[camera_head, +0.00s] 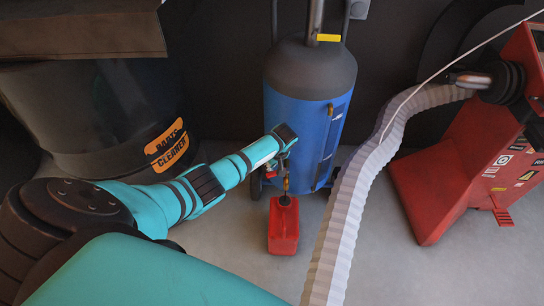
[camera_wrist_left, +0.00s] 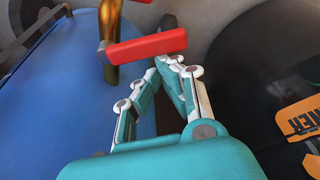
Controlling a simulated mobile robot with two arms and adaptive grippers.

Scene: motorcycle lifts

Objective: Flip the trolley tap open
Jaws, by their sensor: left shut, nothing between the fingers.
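The trolley is a blue tank (camera_head: 300,110) with a dark grey top and a pair of wheels low down. Its tap is low on the front, largely hidden by my left arm in the head view. In the left wrist view the tap's brass body (camera_wrist_left: 125,25) carries a red lever (camera_wrist_left: 147,45), which lies across the picture. My left gripper (camera_wrist_left: 170,62) is shut and empty. Its fingertips are right by the lever's underside in that view; I cannot tell whether they touch it. My right gripper is in neither view.
A red can (camera_head: 284,228) stands on the floor below the tap. A pale ribbed hose (camera_head: 350,200) runs down right of the tank from a red machine (camera_head: 450,165). A dark parts cleaner (camera_head: 110,120) stands at left.

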